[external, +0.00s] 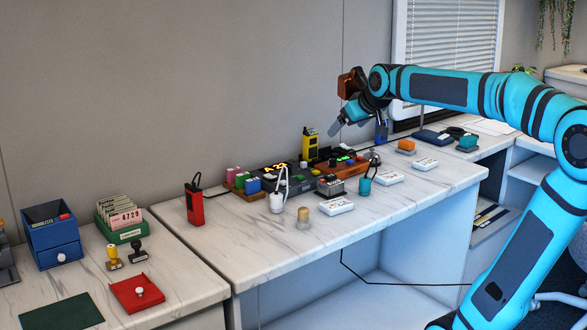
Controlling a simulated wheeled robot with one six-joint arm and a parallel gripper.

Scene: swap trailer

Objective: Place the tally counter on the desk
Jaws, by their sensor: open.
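A small silvery and dark object (330,185) on the marble-topped desk (240,238) may be the tally counter. It is too small in the external view for me to be sure. It sits at the front of the group of devices, right of the middle of the desk. My gripper (345,122) is open in the air above the far side of the desk. It is above and apart from the silvery object. No object shows between its fingers, though part of the gripper is hard to make out.
A red radio (194,204), a yellow radio (310,145) and a charger bank (285,178) stand on the desk. White cards (337,206) and a small cork-coloured piece (303,216) lie in front. The desk's left front is clear. A blue drawer box (52,236) stands at left.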

